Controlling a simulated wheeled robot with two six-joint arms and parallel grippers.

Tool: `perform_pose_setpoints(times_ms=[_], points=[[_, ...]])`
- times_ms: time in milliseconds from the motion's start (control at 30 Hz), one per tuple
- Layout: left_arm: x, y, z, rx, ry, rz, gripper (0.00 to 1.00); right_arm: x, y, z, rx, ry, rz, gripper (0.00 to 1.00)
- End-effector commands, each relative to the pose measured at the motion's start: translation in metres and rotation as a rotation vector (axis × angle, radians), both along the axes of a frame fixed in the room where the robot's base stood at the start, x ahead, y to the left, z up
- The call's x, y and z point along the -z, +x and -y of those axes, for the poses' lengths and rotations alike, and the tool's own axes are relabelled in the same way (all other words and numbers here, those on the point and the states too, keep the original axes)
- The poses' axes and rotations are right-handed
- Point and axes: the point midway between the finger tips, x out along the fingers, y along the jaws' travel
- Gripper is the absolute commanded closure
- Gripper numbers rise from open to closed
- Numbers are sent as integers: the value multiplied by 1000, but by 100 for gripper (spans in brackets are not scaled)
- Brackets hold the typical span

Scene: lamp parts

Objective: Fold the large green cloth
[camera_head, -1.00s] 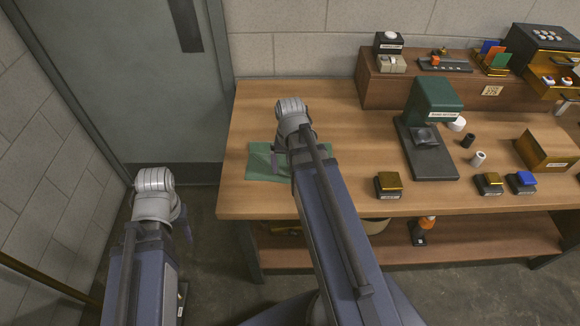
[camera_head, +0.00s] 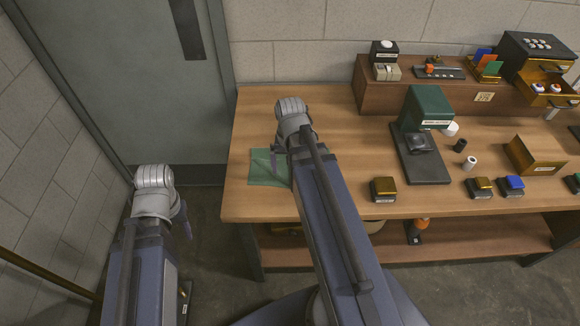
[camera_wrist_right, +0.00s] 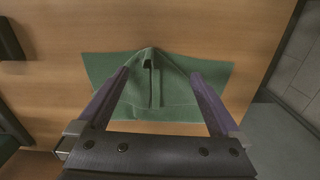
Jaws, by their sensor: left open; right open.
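The large green cloth (camera_head: 265,168) lies at the left end of the wooden table, partly hidden by my right arm in the head view. In the right wrist view the cloth (camera_wrist_right: 180,98) has a raised, creased peak in its middle, and its sides spread out flat. My right gripper (camera_wrist_right: 159,73) is open, with one purple finger on each side of the creased middle. I cannot tell whether the fingers touch the cloth. My left gripper (camera_head: 185,216) is open and empty, off the table to its left.
A black stand with a green box (camera_head: 428,107) is right of my right arm. A gold-topped block (camera_head: 383,188) sits near the front edge. A brown raised shelf (camera_head: 400,92) runs along the back. A grey door (camera_head: 120,90) is at the left.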

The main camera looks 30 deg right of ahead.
Motion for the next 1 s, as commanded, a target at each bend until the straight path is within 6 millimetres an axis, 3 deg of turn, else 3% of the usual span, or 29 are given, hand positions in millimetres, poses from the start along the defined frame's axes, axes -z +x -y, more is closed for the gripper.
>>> perform_pose_setpoints(times_ms=[33, 200, 867, 1000], points=[[-15, 0, 0, 0, 0, 0, 50, -15, 0, 0, 0, 0, 0, 0], [-35, 0, 0, 0, 0, 0, 50, -35, 0, 0, 0, 0, 0, 0], [-33, 0, 0, 0, 0, 0, 50, -33, 0, 0, 0, 0, 0, 0], [-33, 0, 0, 0, 0, 0, 50, -33, 1, -12, -39, -3, -3, 0]])
